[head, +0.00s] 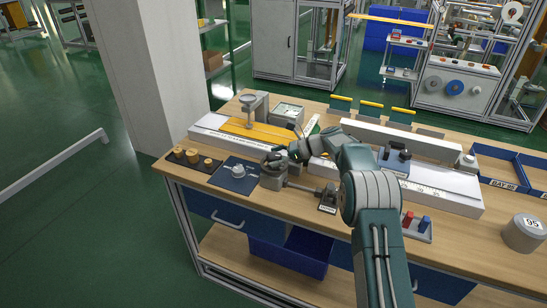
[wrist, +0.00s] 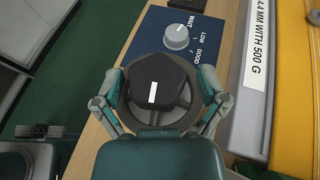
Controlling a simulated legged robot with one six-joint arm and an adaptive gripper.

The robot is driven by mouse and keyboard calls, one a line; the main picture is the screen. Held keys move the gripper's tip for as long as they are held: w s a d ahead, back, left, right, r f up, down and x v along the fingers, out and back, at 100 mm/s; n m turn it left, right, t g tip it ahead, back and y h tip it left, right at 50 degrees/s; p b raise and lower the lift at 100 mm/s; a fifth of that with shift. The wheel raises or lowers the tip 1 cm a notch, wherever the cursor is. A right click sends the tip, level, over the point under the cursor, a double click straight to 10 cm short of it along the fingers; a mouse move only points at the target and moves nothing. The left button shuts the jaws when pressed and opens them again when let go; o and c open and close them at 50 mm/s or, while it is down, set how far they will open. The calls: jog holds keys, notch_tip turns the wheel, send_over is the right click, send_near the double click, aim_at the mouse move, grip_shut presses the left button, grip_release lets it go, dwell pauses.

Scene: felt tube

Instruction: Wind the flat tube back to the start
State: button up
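A dark many-sided knob (wrist: 160,92) with a white mark sits on a grey round wheel (wrist: 155,122) in the wrist view. In the head view the dark knob (head: 273,158) tops a grey crank unit (head: 272,178) near the bench's front edge. My gripper (wrist: 162,78) has one finger on each side of the knob. The fingers lie very close to it; firm contact cannot be made out. A long white bed (head: 440,187) with a printed scale runs right from there. I cannot make out the flat tube itself for certain.
A blue dial plate (head: 236,176) marked WAIT, LOW, GOOD lies left of the crank; its grey dial (wrist: 176,36) shows beyond the knob. A yellow plate (head: 250,130), brass weights (head: 192,156), a round grey block (head: 523,233) and blue bins (head: 515,170) stand on the bench.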

jog(key=shift+r, duration=0.1)
jog(key=v, duration=1.1)
jog(key=shift+d, duration=0.45)
